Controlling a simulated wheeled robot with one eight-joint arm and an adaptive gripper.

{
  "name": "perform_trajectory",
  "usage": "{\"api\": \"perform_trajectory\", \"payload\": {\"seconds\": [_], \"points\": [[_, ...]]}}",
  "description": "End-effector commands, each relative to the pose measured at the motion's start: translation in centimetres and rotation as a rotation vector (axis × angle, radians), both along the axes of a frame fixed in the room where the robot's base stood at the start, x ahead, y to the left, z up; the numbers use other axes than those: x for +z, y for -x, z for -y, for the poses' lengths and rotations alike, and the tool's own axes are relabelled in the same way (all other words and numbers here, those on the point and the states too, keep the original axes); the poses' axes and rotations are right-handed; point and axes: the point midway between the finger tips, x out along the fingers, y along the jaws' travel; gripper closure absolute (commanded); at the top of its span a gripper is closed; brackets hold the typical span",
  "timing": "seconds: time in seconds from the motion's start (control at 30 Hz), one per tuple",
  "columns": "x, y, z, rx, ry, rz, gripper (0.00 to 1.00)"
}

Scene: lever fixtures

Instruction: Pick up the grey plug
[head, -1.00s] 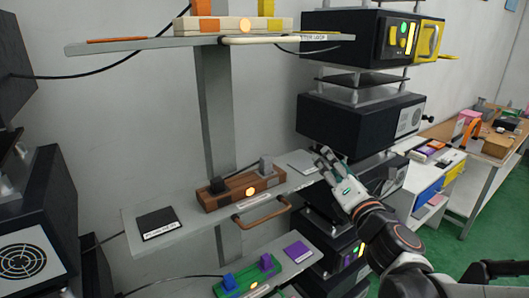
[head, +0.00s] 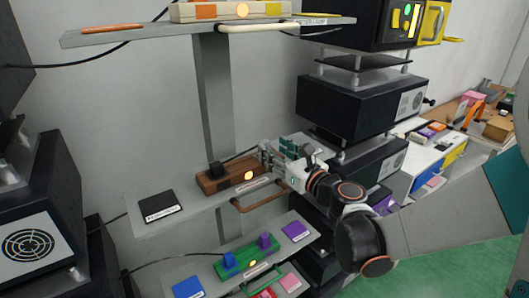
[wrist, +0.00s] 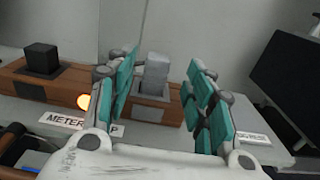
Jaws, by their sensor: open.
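The grey plug (wrist: 156,72) stands upright in the right socket of a brown wooden block (wrist: 184,108) in the wrist view. My gripper (wrist: 162,85) is open, with one teal-padded finger to each side of the plug in that picture. I cannot tell how far the fingers reach along it, and no grip shows. In the head view my gripper (head: 274,155) is at the right end of the wooden block (head: 222,179), and its fingers mostly hide the plug.
A black plug (head: 216,168) sits at the block's left end, beside a lit orange lamp (head: 249,175). A black pad (head: 157,206) lies left on the shelf. A brown handle (head: 262,198) juts from the front. Below is a green block (head: 247,260) with blue and purple plugs.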

Motion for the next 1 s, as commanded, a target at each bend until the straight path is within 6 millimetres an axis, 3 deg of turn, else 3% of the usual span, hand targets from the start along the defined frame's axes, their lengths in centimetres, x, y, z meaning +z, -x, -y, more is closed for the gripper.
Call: {"api": "perform_trajectory", "payload": {"seconds": [0.17, 0.5, 0.73, 0.93, 1.0], "points": [[0.0, -0.7, -0.6, 0.001, -0.001, -0.001, 0.52], [-0.1, -4.1, -3.2, 0.0, -0.001, -0.001, 0.52], [-0.1, -4.3, -3.2, 0.0, -0.001, -0.001, 0.52], [-0.1, -4.3, -3.2, 0.0, -0.001, -0.001, 0.97], [-0.1, -4.3, -3.2, 0.0, -0.001, -0.001, 1.0]]}}
